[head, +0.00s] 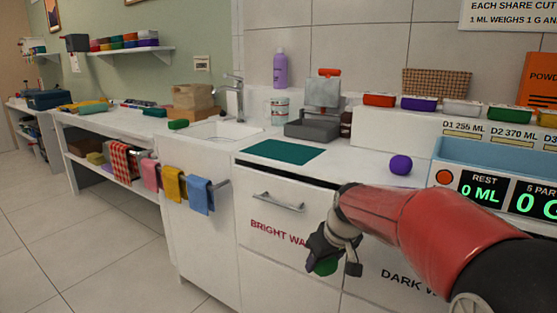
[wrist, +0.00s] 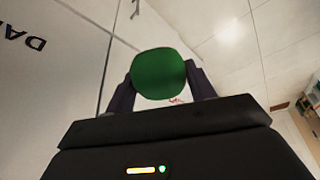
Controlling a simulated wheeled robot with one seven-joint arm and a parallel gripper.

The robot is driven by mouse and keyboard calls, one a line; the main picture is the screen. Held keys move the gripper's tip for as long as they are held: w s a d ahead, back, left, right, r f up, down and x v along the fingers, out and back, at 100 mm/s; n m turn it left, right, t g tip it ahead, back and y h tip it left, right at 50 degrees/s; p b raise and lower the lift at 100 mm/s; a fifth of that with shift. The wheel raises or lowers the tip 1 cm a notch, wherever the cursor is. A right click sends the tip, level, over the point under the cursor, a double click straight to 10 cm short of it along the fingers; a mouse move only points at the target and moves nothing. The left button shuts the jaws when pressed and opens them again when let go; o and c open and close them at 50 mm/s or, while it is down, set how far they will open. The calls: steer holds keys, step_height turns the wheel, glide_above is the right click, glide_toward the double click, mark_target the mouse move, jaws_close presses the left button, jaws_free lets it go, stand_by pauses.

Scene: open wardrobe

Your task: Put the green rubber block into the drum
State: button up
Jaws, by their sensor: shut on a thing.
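My gripper (head: 330,258) is shut on a green, rounded block (wrist: 158,73). In the wrist view the block sits between the two dark fingers. In the head view only a dark green part of the block (head: 323,268) shows below the fingers. The gripper holds it in front of the white drawer fronts, below the counter top. I cannot make out a drum in either view.
The drawer marked "BRIGHT WA…" (head: 263,212) is behind my gripper, with a "DARK W…" front to its right. A purple ball (head: 400,164) and a teal mat (head: 283,151) lie on the counter. Cloths (head: 173,185) hang at left. Floor is clear.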

steer(key=s+d+f+m+h, duration=0.1)
steer(key=s+d+f+m, duration=0.1)
steer(key=f, duration=1.1)
steer(key=s+d+f+m, duration=0.2)
steer(key=s+f+m, duration=0.1)
steer(key=f, duration=1)
steer(key=shift+d+f+t+h, duration=0.3)
steer(key=shift+d+f+h, duration=0.1)
